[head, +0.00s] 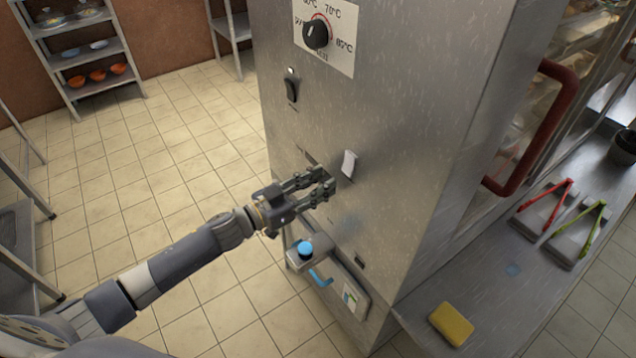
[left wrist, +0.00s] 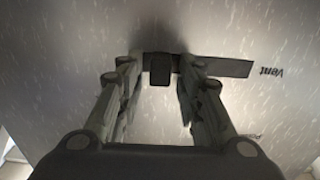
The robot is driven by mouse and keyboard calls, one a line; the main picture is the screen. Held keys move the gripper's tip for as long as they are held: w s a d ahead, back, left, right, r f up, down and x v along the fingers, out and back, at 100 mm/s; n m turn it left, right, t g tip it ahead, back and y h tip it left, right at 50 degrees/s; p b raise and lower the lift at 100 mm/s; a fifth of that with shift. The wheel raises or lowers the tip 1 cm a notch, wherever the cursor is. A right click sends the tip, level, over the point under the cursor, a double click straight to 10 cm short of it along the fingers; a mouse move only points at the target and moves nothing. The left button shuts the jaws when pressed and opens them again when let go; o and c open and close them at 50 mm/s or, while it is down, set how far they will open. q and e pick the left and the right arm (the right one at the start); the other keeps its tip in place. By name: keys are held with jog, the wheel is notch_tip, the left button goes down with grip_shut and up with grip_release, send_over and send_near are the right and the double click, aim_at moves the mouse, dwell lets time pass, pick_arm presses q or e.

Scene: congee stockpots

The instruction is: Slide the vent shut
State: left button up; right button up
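The vent (left wrist: 228,67) is a dark horizontal strip on the steel cabinet front, with a "vent" label at its right in the left wrist view. Its small dark tab (left wrist: 160,72) sits toward the left end of the strip in that view. My left gripper (left wrist: 160,62) is open, with one finger on each side of the tab; whether either touches it I cannot tell. In the head view my left gripper (head: 328,185) is close to the cabinet front, and its fingers hide most of the vent. My right gripper is not in view.
The steel cabinet (head: 400,130) carries a dial (head: 316,35), a black switch (head: 291,88) and a white switch (head: 348,163) just above my gripper. A blue knob (head: 305,250) lies below. A yellow sponge (head: 452,324) and tongs (head: 545,207) lie on the right shelf.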

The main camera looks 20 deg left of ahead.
aim_at(309, 155)
pick_arm(q)
grip_shut()
jog(key=w+a, duration=0.1)
jog(key=a, duration=0.1)
jog(key=w+a+b, duration=0.1)
jog(key=w+a, duration=0.1)
jog(key=w+a+b, duration=0.1)
jog(key=w+a, duration=0.1)
jog(key=shift+w+a+f, duration=0.1)
jog(key=shift+a, duration=0.3)
jog(key=shift+w+a+r, duration=0.2)
jog(key=shift+w+a, duration=0.1)
jog(key=shift+a, duration=0.1)
jog(key=shift+o, duration=1.5)
grip_release()
jog(key=shift+o, duration=0.5)
jog(key=shift+f, duration=0.1)
